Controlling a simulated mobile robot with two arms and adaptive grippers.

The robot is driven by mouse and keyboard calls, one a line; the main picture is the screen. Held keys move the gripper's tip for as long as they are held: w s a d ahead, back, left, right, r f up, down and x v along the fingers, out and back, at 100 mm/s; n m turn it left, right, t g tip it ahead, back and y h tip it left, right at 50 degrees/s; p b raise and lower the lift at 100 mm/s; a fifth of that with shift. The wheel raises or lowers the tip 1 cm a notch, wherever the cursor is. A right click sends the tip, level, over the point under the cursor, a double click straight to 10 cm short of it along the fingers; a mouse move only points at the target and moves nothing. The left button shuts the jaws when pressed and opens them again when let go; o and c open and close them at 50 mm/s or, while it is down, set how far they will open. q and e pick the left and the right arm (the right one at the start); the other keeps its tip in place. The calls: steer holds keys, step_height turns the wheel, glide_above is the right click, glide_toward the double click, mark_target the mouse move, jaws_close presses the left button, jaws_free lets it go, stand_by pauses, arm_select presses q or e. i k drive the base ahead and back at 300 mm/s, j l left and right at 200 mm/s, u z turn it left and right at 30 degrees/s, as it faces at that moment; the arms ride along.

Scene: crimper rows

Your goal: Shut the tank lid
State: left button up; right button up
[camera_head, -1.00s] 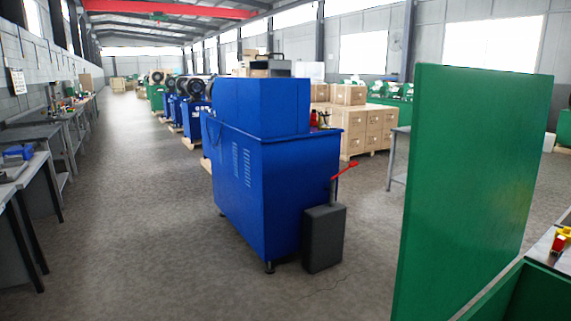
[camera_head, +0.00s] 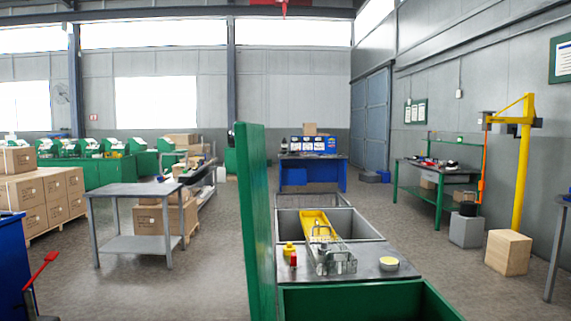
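The green tank lid (camera_head: 256,220) stands upright, seen nearly edge-on, left of the middle. The green tank (camera_head: 370,303) lies at the bottom right of it, only its far wall and part of its inside showing, the rest cut off by the frame. The tank is open at the top. Neither of my grippers is in view.
A grey table (camera_head: 135,190) stands left.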

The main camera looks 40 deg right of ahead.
mark_target(249, 137)
steer(key=i+j+z, duration=0.15)
steer(key=z, duration=0.25)
steer(key=i+j+z, duration=0.2)
steer(key=z, duration=0.25)
steer(key=i+j+z, duration=0.15)
steer(key=j+z, duration=0.25)
steer(key=i+j+z, duration=0.15)
steer(key=z, duration=0.3)
